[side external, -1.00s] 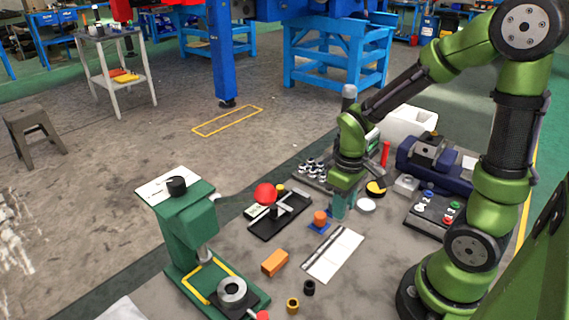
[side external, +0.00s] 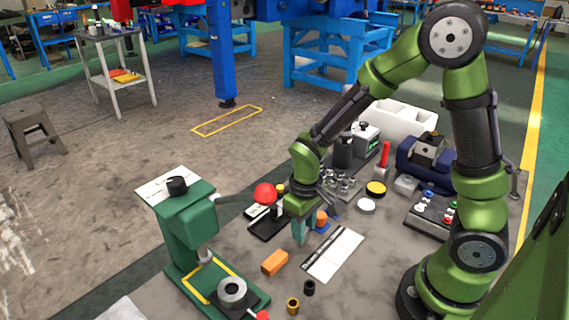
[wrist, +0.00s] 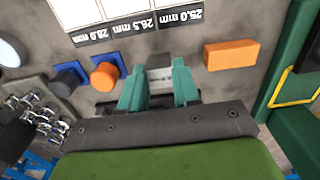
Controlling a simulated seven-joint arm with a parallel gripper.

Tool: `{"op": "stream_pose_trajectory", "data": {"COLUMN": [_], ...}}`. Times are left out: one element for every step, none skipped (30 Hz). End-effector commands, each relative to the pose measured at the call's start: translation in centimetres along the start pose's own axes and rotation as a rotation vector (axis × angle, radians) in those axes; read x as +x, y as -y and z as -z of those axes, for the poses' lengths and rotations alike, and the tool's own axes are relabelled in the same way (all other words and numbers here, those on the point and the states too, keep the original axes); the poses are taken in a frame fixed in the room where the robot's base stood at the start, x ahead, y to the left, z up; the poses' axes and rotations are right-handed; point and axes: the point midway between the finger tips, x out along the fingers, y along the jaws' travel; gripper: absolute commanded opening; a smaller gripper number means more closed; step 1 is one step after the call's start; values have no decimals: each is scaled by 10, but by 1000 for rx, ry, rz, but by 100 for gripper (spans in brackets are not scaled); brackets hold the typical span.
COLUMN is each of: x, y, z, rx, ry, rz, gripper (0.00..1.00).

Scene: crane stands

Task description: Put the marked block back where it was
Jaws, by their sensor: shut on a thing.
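My gripper (side external: 299,230) has teal fingers and is above the table, left of the label strip's far end. In the wrist view my gripper (wrist: 158,88) is shut on a small grey block (wrist: 160,75) with dark printed marks, too small to read surely. The fingers hide much of the block; it cannot be made out in the side view. A white strip (side external: 333,254) lies on the table. In the wrist view the strip (wrist: 130,14) has panels labelled 28.0, 26.5 and 25.0 mm. An orange block (side external: 274,262) lies beside it, also in the wrist view (wrist: 231,54).
An orange cylinder (wrist: 104,75) stands on a blue base near my fingers; another blue base (wrist: 68,77) is beside it. A green press (side external: 200,240) stands at left. Metal parts (side external: 340,186) and a blue vise (side external: 428,160) stand behind.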

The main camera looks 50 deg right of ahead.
Motion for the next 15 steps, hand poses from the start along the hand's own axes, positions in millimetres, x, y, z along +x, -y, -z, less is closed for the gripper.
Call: {"op": "stream_pose_trajectory", "data": {"x": [6,9,11,11,12,12,11,11,11,11,11,12,13,14,14], "y": [0,0,0,0,0,0,0,0,0,0,0,0,0,0,0], "z": [0,0,0,0,0,0,0,0,0,0,0,0,0,0,0], "rx": [1,1,1,1,1,1,1,0,0,0,0,0,0,0,0], "ry": [3,2,1,0,-1,-2,-2,-2,-2,-2,-2,-1,0,0,1], "rz": [0,0,1,1,1,1,1,1,1,1,1,1,1,0,0], "gripper": [0,0,0,0,0,0,0,0,0,0,0,0,0,0,34]}}
